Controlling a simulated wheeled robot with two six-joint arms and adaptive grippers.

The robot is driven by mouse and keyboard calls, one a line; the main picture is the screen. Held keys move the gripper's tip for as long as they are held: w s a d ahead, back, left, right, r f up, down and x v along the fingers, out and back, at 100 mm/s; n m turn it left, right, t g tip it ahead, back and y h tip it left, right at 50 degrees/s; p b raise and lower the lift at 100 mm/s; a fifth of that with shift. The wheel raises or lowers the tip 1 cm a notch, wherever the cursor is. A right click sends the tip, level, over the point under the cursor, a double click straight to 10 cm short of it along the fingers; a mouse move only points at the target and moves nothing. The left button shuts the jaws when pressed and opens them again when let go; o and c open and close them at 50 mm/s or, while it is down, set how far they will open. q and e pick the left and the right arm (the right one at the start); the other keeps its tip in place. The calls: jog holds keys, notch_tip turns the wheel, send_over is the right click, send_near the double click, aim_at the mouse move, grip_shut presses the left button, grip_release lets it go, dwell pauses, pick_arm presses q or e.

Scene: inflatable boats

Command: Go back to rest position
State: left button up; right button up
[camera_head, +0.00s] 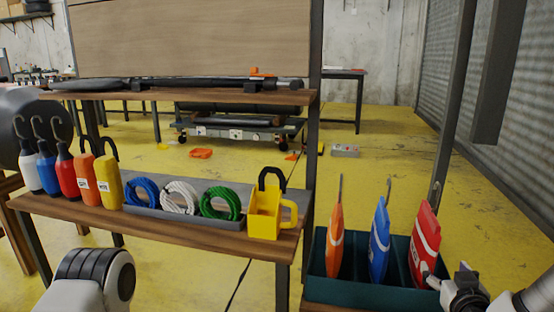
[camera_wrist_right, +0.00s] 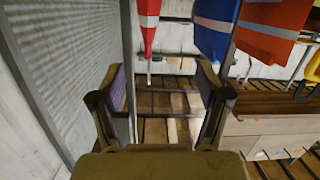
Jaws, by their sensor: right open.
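My right gripper (camera_head: 448,277) is at the lower right of the head view, close beside the right end of a dark green bin (camera_head: 355,292). In the right wrist view my right gripper (camera_wrist_right: 158,85) has its two fingers spread wide, with nothing between them. The bin holds an orange item (camera_head: 335,240), a blue item (camera_head: 380,242) and a red item (camera_head: 425,245), each upright with a hook on top. The red item (camera_wrist_right: 148,25) also shows beyond the fingers in the wrist view. A part of my left arm shows at lower left; its gripper is out of view.
A wooden shelf (camera_head: 165,225) holds several hooked buoy-like items, blue, white and green rope coils, and a yellow holder (camera_head: 265,210). Metal posts flank the bin. A corrugated wall (camera_head: 470,80) stands at right. Yellow floor behind is mostly open, with a low cart (camera_head: 240,125).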

jog(key=s+a+f+n+g+y+p, duration=0.1)
jog(key=s+a+f+g+p, duration=0.3)
jog(key=f, duration=0.6)
jog(key=s+a+f+n+g+y+b, duration=0.1)
jog(key=s+a+f+n+g, duration=0.1)
jog(key=s+f, duration=0.55)
jog(key=s+a+f+m+g+y+p, duration=0.1)
jog(key=s+a+f+g, duration=0.2)
jog(key=s+f+g, duration=0.5)
jog(key=s+a+f+m+g+p, duration=0.15)
jog(key=s+f, duration=0.25)
jog(key=s, duration=0.8)
notch_tip(320, 180, up, 38)
jog(key=p, duration=3.7)
jog(key=shift+s+a+f, duration=0.15)
jog(key=shift+s+a, duration=0.2)
